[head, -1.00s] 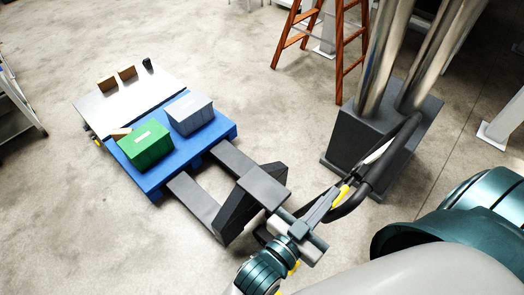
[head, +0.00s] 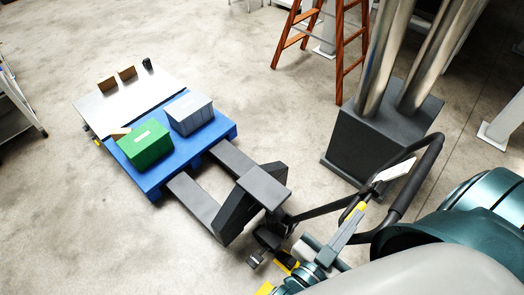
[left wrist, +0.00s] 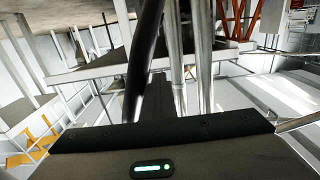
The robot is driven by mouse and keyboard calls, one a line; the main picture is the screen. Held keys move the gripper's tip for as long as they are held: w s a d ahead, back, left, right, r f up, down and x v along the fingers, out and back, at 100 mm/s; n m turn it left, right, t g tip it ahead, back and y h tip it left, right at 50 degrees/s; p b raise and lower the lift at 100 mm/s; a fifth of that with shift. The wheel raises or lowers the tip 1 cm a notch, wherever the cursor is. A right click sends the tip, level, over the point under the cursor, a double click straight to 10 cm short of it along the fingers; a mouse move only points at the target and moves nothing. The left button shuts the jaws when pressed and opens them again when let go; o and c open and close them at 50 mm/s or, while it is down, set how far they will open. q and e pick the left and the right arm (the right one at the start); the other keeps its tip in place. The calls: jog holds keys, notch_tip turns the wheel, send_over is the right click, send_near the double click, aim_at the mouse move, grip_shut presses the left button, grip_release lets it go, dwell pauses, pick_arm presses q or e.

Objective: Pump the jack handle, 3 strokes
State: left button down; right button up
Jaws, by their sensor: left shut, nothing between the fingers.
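The black jack handle (head: 426,170) is a loop with a pale panel inside, leaning toward me at the right of the head view. Its dark shaft runs left to the pallet jack (head: 262,187), whose forks reach under a blue pallet (head: 221,134). My left gripper (head: 353,218) is shut with nothing between its fingers. It lies against or just beside the handle near a yellow part; contact is unclear. In the left wrist view, a dark bar (left wrist: 145,55), likely the handle, rises beyond my gripper's body. My right gripper is out of view.
A green bin (head: 146,145) and a grey-blue bin (head: 190,113) stand on the pallet. A dark block with metal columns (head: 375,145) stands close behind the handle. An orange ladder (head: 342,55) is at the back. Open floor lies left of the jack.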

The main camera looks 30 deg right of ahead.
pick_arm(q)
jog(key=s, duration=0.1)
jog(key=s+d+f, duration=0.1)
jog(key=s, duration=0.1)
jog(key=shift+s+d+f, duration=0.15)
jog(key=shift+s, duration=0.2)
jog(key=s, duration=0.1)
jog(key=s+d+f+b, duration=0.1)
jog(key=s, duration=0.1)
jog(key=s+d+f+b, duration=0.1)
jog(key=s, duration=0.1)
jog(key=shift+f, duration=0.25)
jog(key=shift+s, duration=0.1)
